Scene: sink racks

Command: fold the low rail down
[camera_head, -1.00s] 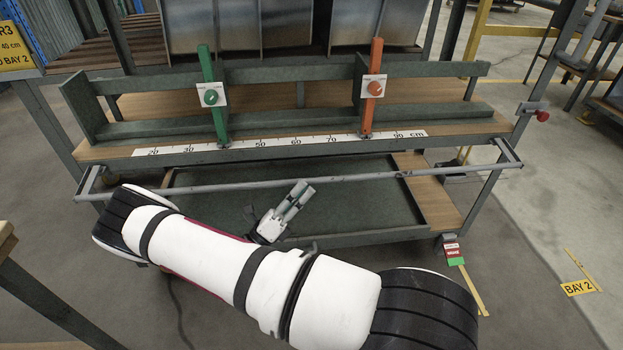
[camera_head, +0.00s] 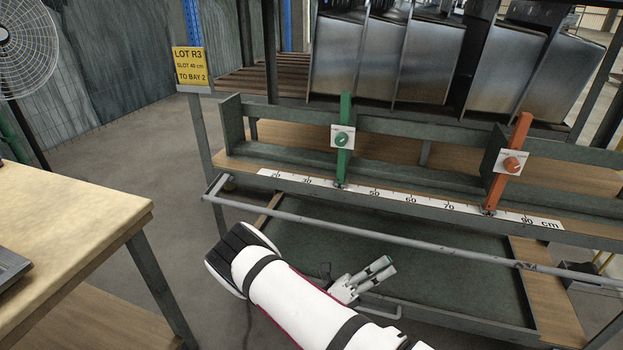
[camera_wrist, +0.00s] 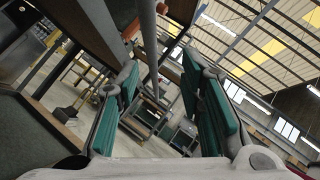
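The low rail (camera_head: 440,248) is a thin grey bar across the front of the rack, standing out from it just below the scale strip, held by short end arms. My gripper (camera_head: 383,267) is in front of the rack, just below the middle of the rail in the head view, with a small visible gap. In the wrist view my gripper (camera_wrist: 165,95) has its two green-padded fingers wide apart with nothing between the pads. A grey bar (camera_wrist: 149,40), seemingly the rail, runs down from the top edge behind the gap; its distance is unclear.
The rack carries a green upright (camera_head: 344,140) and an orange upright (camera_head: 510,160) above a cm scale (camera_head: 400,198). A lower tray (camera_head: 440,285) lies under the rail. A wooden table (camera_head: 70,235) stands at left. Floor between table and rack is clear.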

